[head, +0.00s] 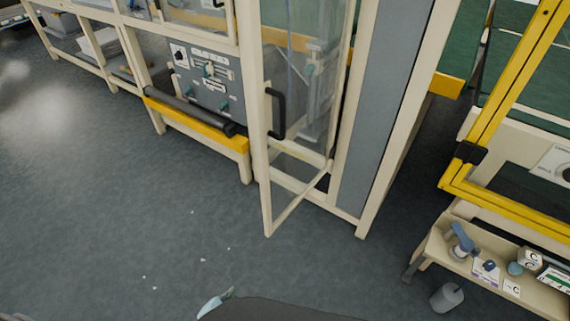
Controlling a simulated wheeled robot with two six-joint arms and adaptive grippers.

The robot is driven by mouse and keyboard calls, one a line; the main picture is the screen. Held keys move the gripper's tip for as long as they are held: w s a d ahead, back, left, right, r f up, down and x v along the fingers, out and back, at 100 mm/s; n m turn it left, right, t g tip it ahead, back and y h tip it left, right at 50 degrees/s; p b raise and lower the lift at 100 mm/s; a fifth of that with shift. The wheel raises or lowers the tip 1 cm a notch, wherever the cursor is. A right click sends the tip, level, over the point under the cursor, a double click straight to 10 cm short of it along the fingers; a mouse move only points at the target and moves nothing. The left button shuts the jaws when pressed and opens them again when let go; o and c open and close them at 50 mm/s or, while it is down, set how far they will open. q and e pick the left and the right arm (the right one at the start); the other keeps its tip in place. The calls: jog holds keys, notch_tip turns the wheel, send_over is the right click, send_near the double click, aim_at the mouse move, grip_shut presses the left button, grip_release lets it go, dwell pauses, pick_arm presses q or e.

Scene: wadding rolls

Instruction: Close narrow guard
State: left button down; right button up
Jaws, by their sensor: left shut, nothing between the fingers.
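The narrow guard (258,130) is a tall door with a cream frame and a clear panel, in the middle of the head view. It stands open, swung out towards me from the machine's cream post. Its black D-shaped handle (277,113) is on the free edge side. The bottom corner of the free edge hangs over the grey floor. My left gripper (14,316) barely shows at the bottom left edge, shut and empty, well apart from the guard and its handle.
A control panel (209,77) and a dark roller (190,110) above a yellow beam (200,126) are left of the guard. A yellow frame (502,105) and a shelf with small items (437,247) stand right. The floor (120,200) at left is largely clear.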

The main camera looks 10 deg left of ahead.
pick_arm(q)
jog(key=w+d+r+m+t, duration=0.2)
jog(key=w+r+m+t, duration=0.2)
jog(key=w+r, duration=0.6)
notch_tip(320, 180, up, 20)
jog(key=m+t+h, duration=0.4)
jog(key=m+t, duration=0.1)
jog(key=m, duration=0.4)
send_over(273, 167)
jog(key=s+d, duration=0.1)
jog(key=s, duration=0.4)
jog(key=shift+d+f+b, duration=0.15)
jog(key=shift+f+b, duration=0.05)
jog(key=shift+b, duration=0.25)
